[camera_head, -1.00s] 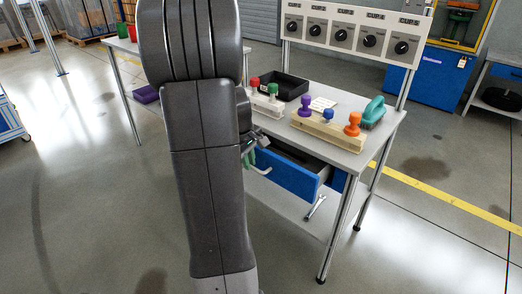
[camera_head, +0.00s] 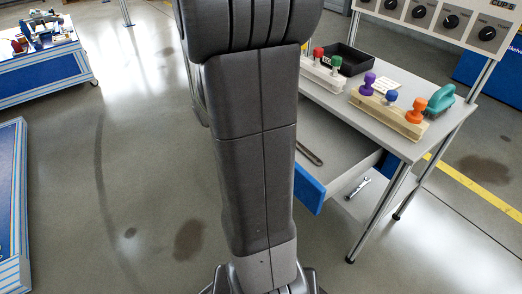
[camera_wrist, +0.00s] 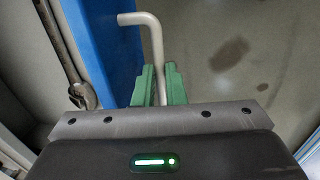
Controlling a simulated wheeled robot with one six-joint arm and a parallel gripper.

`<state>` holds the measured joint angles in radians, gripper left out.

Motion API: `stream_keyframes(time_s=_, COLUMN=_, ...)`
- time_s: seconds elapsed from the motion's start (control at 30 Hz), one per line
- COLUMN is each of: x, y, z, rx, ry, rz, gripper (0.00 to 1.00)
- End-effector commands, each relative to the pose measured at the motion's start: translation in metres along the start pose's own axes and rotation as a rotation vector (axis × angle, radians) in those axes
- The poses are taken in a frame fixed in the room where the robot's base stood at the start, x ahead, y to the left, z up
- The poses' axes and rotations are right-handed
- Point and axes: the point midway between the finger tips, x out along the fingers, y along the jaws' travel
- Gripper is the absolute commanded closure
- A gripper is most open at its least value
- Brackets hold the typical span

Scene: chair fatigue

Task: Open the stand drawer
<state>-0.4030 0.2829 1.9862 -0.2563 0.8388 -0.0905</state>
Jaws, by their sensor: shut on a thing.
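The stand drawer is pulled well out from under the stand's grey top. Its blue front (camera_head: 308,190) shows to the right of my arm in the head view, and its grey inside is open to view. In the wrist view the blue drawer front (camera_wrist: 105,45) runs down the left of the middle. My gripper (camera_wrist: 160,72) has its green fingers shut on the pale bent drawer handle (camera_wrist: 152,35). In the head view my arm hides the gripper and the handle.
A wrench (camera_head: 308,152) lies in the drawer, and another wrench (camera_head: 357,188) lies on the lower shelf. The stand top (camera_head: 395,140) carries stamps in wooden holders, a black tray (camera_head: 350,60) and a teal object (camera_head: 440,100). Blue carts stand at left; floor between is clear.

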Motion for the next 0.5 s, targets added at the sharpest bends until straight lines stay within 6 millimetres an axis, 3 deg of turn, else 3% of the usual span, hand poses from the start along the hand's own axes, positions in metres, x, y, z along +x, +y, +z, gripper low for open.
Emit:
stream_keyframes(time_s=0.3, x=-0.0011, y=0.0001, z=-0.0010, rx=0.000, ry=0.003, rz=0.001, gripper=1.00)
stream_keyframes(time_s=0.33, x=-0.0011, y=0.0001, z=-0.0010, rx=0.000, ry=0.003, rz=0.001, gripper=0.85)
stream_keyframes(time_s=0.37, x=-0.0011, y=0.0001, z=-0.0010, rx=0.000, ry=0.003, rz=0.001, gripper=0.80)
stream_keyframes(time_s=0.5, x=-0.0008, y=0.0000, z=-0.0007, rx=0.000, ry=0.002, rz=0.001, gripper=0.80)
